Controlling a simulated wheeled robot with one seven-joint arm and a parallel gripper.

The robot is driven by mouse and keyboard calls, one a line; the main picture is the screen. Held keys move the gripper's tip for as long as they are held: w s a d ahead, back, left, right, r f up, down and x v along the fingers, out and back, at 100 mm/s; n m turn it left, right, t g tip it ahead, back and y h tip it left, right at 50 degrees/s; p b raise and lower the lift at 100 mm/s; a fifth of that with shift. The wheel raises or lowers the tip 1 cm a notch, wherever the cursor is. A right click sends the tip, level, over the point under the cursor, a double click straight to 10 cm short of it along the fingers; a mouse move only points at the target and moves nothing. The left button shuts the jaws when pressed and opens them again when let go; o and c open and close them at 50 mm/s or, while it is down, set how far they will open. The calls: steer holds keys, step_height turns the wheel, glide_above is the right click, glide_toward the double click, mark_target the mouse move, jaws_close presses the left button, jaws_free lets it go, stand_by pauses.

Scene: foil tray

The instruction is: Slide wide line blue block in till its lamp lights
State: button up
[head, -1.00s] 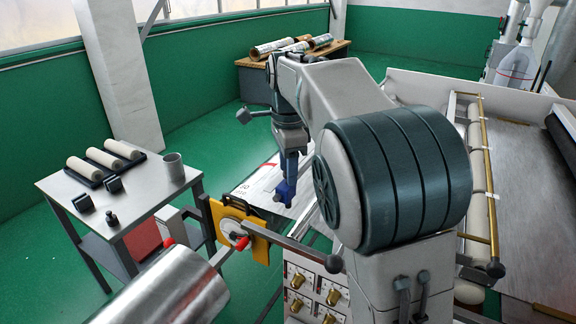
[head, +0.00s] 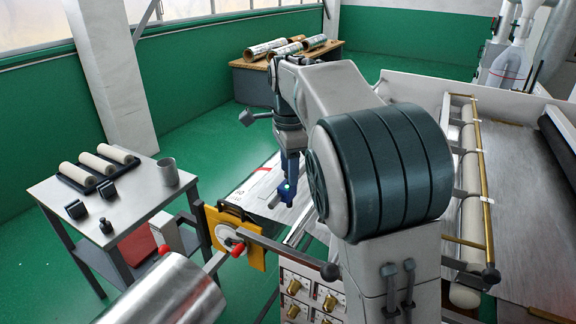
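A blue block (head: 285,196) shows in the head view, low beneath the end of my arm, beside the printed white sheet. A small pale green-white spot glows on its upper face. My gripper (head: 289,163) points straight down at the block and appears to touch it. The fingers are small and merge with the blue, so I cannot tell whether they are closed on it. The block's track and its far side are hidden by my arm and the machine.
A yellow plate with a red-knobbed dial (head: 238,247) and a silver roll (head: 165,292) stand in front. A side table (head: 125,200) with rollers and a mug is at left. A knobbed control panel (head: 312,293) is below. Long machine rollers (head: 470,190) lie at right.

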step_height(320, 180, up, 14)
steer(key=shift+p, duration=0.35)
stand_by(0.5)
steer(key=shift+f, duration=0.15)
